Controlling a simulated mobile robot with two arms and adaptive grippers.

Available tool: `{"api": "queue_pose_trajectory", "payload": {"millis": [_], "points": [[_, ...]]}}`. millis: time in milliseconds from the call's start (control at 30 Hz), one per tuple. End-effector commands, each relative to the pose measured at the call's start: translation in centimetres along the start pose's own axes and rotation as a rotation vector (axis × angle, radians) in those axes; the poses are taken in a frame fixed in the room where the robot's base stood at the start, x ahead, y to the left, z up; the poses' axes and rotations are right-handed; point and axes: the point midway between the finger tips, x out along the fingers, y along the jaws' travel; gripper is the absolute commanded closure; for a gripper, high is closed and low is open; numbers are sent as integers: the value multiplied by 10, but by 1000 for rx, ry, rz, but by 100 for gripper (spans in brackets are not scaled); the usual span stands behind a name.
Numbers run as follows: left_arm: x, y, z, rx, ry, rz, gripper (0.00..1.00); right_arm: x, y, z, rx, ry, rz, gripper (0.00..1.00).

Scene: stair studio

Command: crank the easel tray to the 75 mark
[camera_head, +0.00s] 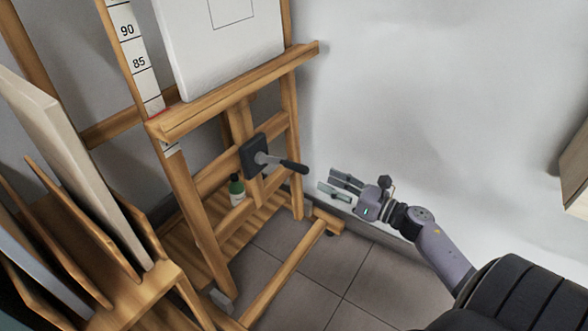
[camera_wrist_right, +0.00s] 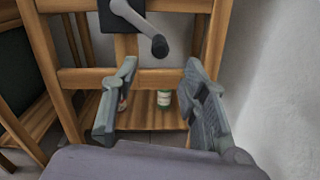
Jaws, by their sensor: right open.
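The easel tray (camera_head: 245,86) is a wooden ledge across the easel, with a white canvas (camera_head: 225,45) standing on it. A white scale (camera_head: 133,45) on the easel's left shows 90 and 85 above the tray. A small red mark (camera_head: 160,113) sits at the tray's left end; I cannot read a number beside it. The crank has a black mount (camera_head: 253,156) and a dark handle (camera_head: 291,166) pointing right. My right gripper (camera_head: 334,181) is open and empty, apart from the handle, to its right and lower. In the wrist view the handle (camera_wrist_right: 158,46) shows just beyond the open fingers (camera_wrist_right: 160,68).
A green bottle (camera_head: 237,188) stands on the easel's lower slatted shelf. A wooden rack (camera_head: 130,285) with panels is at the lower left. A white wall (camera_head: 430,100) is behind my right arm. A wooden easel foot (camera_head: 290,270) extends over the grey tiled floor (camera_head: 350,265).

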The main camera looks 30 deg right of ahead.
Motion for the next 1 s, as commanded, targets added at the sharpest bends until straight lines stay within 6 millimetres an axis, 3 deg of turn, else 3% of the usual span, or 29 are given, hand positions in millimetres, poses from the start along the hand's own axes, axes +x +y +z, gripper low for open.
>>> {"api": "queue_pose_trajectory", "payload": {"millis": [300, 500, 700, 1000], "points": [[-7, 0, 4, 2, 16, 8, 73, 72, 0, -1, -3, -2, 1, 59], [-5, 0, 6, 4, 28, 17, 73, 104, 0, 0, -2, -2, 0, 59], [0, 0, 6, 5, 41, 23, 73, 118, 0, 0, 0, 1, 0, 59], [2, 0, 5, 6, 46, 17, 73, 120, 0, 0, -1, 1, -1, 60]]}}
